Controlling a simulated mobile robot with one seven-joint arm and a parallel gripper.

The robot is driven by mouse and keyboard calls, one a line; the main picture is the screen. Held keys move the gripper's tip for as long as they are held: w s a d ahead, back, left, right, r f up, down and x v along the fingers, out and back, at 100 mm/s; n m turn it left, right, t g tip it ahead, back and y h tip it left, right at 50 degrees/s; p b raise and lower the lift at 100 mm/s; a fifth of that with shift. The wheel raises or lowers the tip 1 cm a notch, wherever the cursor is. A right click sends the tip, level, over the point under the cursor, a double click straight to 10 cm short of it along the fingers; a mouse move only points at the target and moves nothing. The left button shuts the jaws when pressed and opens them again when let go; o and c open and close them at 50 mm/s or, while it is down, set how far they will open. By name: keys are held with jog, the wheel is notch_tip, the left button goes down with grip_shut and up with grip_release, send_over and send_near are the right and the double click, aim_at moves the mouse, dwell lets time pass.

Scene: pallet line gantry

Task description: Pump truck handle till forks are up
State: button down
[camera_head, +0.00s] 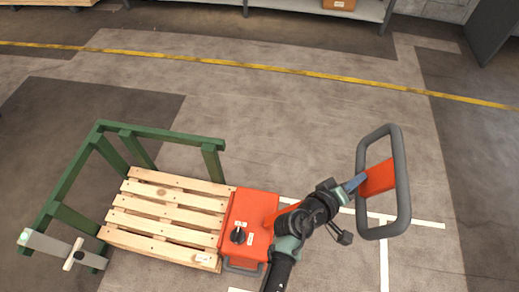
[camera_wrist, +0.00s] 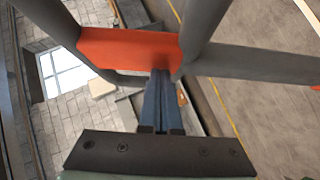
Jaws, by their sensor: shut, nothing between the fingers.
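The red truck body (camera_head: 256,212) stands at the right end of a wooden pallet (camera_head: 165,228); the forks are hidden. My gripper (camera_head: 360,181) is shut and empty, with its blue fingers at the left edge of the red plate. In the wrist view, the fingertips (camera_wrist: 161,75) overlap the lower edge of the red plate (camera_wrist: 125,47), between the grey bars of the loop. I cannot tell whether they touch it.
A green frame (camera_head: 160,132) stands around the far and left sides of the pallet. A grey bar (camera_head: 48,244) lies at its near left corner. A yellow floor line (camera_head: 270,68) crosses behind, with a shelf (camera_head: 368,10) beyond. The floor behind the handle is clear.

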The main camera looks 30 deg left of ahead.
jog(key=shift+m+g+y, duration=0.3)
jog(key=shift+g+y, duration=0.1)
jog(key=shift+y, duration=0.1)
jog(key=d+f, duration=0.1)
jog(key=d, duration=0.1)
jog(key=w+d, duration=0.1)
jog(key=d+f+p, duration=0.1)
jog(key=d, duration=0.1)
jog(key=shift+w+d+f, duration=0.25)
jog(key=shift+d+f, duration=0.05)
jog(key=shift+f, duration=0.05)
jog(key=shift+w+d+f, duration=0.15)
jog(key=shift+d+f, duration=0.35)
jog(key=shift+d, duration=0.05)
